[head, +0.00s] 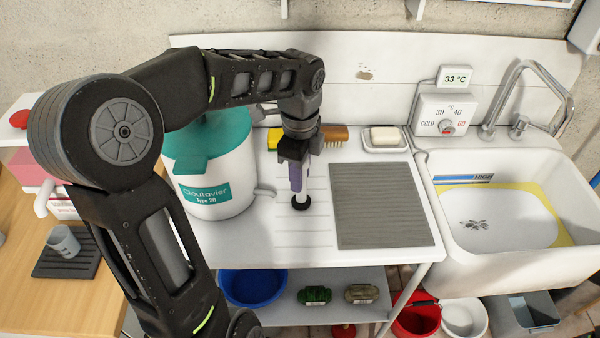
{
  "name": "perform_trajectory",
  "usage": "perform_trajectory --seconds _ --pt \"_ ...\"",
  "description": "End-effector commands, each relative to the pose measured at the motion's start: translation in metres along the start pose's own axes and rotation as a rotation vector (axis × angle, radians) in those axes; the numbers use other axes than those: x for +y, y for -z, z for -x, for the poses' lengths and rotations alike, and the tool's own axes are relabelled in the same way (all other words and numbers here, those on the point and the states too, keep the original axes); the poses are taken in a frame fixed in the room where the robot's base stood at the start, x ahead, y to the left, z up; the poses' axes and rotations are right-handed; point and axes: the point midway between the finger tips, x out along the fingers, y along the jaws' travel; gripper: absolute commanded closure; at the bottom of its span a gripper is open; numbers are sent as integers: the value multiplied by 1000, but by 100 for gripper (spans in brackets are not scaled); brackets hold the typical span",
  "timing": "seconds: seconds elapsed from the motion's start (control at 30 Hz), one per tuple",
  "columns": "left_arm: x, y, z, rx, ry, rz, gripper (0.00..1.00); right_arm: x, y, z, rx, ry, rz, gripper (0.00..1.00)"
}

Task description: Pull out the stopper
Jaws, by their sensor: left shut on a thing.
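My left gripper (297,178) is over the white ribbed draining board, pointing down. It is shut on a stopper (301,202) with a black round foot and a short pale stem. The purple part around the stem partly hides its upper end. I cannot tell whether the foot touches the board or hangs just above it. The white sink (455,262) is at the right, with a pale oval area, a yellow border and a dark patch inside; no stopper shows there. My right gripper is not in view.
A white tub with a teal lid (216,192) stands close left of the gripper. A grey ribbed mat (383,205) lies to its right. Behind are a brush (335,134) and a soap dish (384,150). A tap (520,95) and temperature control box (444,115) stand behind the sink.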

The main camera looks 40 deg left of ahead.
Motion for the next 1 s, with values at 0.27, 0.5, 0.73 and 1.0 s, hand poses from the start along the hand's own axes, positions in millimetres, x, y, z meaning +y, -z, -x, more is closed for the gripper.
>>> perform_trajectory --seconds 0.27,0.5,0.73,1.0 --pt "0 0 -2 0 0 0 59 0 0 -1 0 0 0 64" --pt "0 0 -2 0 0 0 45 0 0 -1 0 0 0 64" --pt "0 0 -1 0 0 0 45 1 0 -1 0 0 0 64" --pt "-1 0 30 0 4 0 45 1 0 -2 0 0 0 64"
